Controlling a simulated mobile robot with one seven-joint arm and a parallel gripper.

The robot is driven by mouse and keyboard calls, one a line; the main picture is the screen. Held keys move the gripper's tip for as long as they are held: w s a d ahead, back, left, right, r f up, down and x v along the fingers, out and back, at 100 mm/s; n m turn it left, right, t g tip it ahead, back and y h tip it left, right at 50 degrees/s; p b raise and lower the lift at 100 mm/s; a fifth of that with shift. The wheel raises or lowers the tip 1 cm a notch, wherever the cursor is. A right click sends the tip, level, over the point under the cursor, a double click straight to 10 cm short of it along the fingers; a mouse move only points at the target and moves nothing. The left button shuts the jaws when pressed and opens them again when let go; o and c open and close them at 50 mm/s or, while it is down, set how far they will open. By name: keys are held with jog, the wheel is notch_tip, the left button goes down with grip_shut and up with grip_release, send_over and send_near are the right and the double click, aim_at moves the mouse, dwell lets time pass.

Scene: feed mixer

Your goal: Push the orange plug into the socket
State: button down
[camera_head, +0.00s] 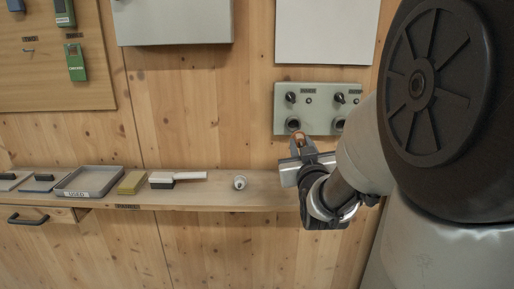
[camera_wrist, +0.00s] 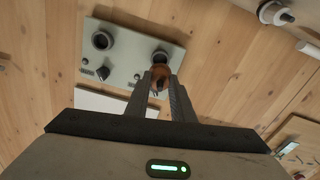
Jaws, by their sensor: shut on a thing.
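The orange plug (camera_head: 299,137) is held between the fingertips of my gripper (camera_head: 303,145), just below and in front of the grey-green socket panel (camera_head: 320,100). It also shows in the wrist view (camera_wrist: 159,72) between both fingers of my gripper (camera_wrist: 160,82). The panel (camera_wrist: 135,68) appears upside down there. The panel has two dark round sockets. The left socket (camera_head: 293,124) lies close to the plug and shows right behind it in the wrist view (camera_wrist: 160,56). The right socket (camera_head: 338,124) is empty. I cannot tell whether the plug touches the socket.
A shelf (camera_head: 220,199) runs below the panel. On it are a white round item (camera_head: 240,182), a white-handled brush (camera_head: 185,177), a yellow sponge (camera_head: 131,182) and a grey tray (camera_head: 66,187). A grey box (camera_head: 175,25) hangs above, on the wooden wall.

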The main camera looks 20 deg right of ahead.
aim_at(297, 134)
jog(key=shift+b+x, duration=0.8)
jog(key=shift+x, duration=2.05)
jog(key=shift+b, duration=1.2)
jog(key=shift+b+x, duration=0.3)
jog(key=shift+x, duration=0.8)
jog(key=shift+b, duration=1.15)
dwell(1.0)
jog(key=shift+w+d, duration=0.1)
jog(key=shift+w, duration=0.2)
dwell(0.4)
